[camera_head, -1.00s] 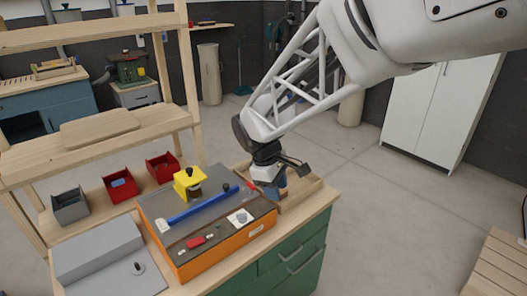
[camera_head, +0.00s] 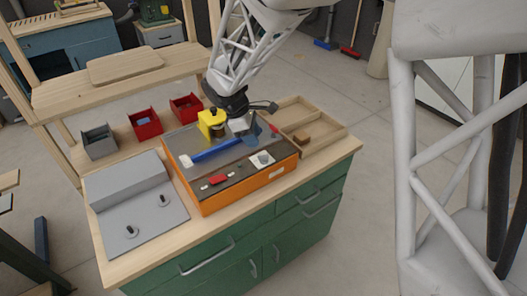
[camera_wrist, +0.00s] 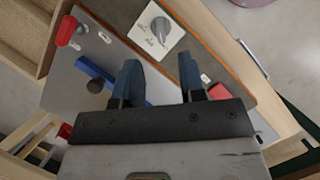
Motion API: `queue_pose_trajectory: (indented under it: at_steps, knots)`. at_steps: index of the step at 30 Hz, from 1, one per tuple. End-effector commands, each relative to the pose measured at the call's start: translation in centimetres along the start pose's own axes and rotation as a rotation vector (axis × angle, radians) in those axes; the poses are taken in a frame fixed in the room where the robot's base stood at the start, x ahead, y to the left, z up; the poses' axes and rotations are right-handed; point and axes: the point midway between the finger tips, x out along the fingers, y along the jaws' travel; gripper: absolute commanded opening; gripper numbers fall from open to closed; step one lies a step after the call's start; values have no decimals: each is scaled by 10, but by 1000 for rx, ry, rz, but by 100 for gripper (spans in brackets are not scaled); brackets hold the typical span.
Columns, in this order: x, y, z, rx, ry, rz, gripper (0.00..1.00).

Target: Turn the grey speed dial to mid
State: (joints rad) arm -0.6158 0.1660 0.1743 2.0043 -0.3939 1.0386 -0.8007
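The grey speed dial (camera_head: 263,158) sits on a white plate at the right end of the orange machine's dark front strip. In the wrist view the dial (camera_wrist: 160,26) is beyond the fingertips, near the top edge, with its ridge slanted; its small labels are too blurred to read. My gripper (camera_wrist: 159,68) is open, with two blue fingers apart and nothing between them. In the head view my gripper (camera_head: 251,134) hangs over the machine's right part, behind the dial and apart from it.
The orange machine (camera_head: 252,184) has a blue bar (camera_head: 217,149), a yellow block (camera_head: 211,121), a red switch (camera_head: 217,180) and a red handle (camera_head: 273,128). A wooden tray (camera_head: 332,134) holding a brown block (camera_head: 301,137) adjoins it. Grey and red bins stand behind, left.

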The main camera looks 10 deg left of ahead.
Motion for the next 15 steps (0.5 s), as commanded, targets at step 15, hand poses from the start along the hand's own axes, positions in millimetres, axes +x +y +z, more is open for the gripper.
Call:
queue_pose_trajectory:
  at_steps: [15]
  knots:
    - [21, 0, 0, 1, -1, -1, 37]
